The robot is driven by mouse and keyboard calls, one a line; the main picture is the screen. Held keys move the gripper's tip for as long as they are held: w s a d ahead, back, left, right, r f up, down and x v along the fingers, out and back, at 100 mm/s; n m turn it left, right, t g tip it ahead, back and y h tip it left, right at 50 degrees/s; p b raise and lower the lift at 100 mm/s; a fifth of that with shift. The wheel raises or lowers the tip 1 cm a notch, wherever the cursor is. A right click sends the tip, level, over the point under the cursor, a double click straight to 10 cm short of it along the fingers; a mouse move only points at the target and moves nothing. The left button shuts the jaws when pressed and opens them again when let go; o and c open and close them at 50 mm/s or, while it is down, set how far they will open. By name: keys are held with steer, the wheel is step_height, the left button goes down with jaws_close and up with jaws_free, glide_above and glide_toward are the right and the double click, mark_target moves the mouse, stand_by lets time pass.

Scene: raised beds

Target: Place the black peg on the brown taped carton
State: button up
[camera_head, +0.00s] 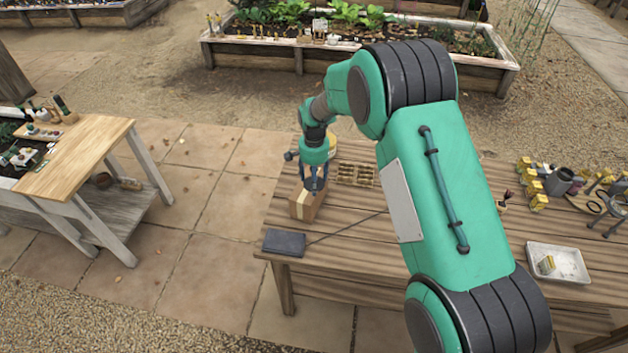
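The brown taped carton (300,208) sits near the left end of the slatted wooden table, with a pale tape strip down it. My gripper (315,190) points down right at the carton, over its upper right part in the picture. The gripper is small here, and I cannot tell whether its fingers are open or shut, or whether they touch the carton. I cannot make out the black peg; it may be hidden by my gripper or too small to see.
A dark flat box (284,242) with a cable lies at the table's front left corner. A compartmented wooden tray (356,183) is right of the carton. A white tray (535,257), yellow blocks (540,202) and a grey can (558,181) are at the right. Bare slats (355,235) lie between.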

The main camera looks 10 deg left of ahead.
steer(key=shift+f, duration=0.2)
steer(key=o, duration=1.1)
step_height(320, 180, up, 12)
steer(key=shift+r, duration=0.15)
stand_by(0.7)
